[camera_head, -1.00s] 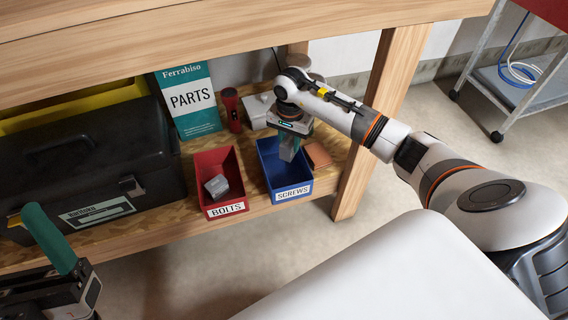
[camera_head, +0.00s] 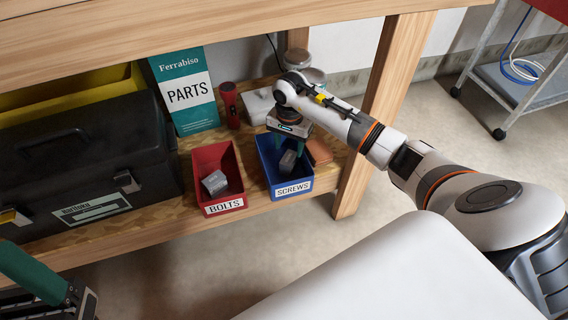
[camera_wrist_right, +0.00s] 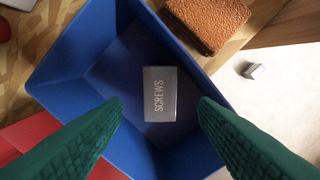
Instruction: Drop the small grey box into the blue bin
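The small grey box (camera_head: 288,161) is inside the blue bin (camera_head: 292,187), below my right gripper (camera_head: 294,152). In the right wrist view the box (camera_wrist_right: 160,94) shows a face reading SCREWS, with the blue bin's wall (camera_wrist_right: 75,45) around it. My right gripper (camera_wrist_right: 160,112) is open, its green fingers wide apart and clear of the box. I cannot tell whether the box is at rest on the bin's bottom. My left gripper (camera_head: 40,280) is partly in view at the lower left; its opening is not clear.
A red BOLTS bin (camera_head: 222,205) holding a grey block (camera_head: 215,183) stands left of the blue bin. A brown block (camera_head: 319,152) lies to its right. A black toolbox (camera_head: 85,160) fills the shelf's left. The tabletop (camera_head: 200,30) overhangs the shelf; a wooden leg (camera_head: 385,100) stands right.

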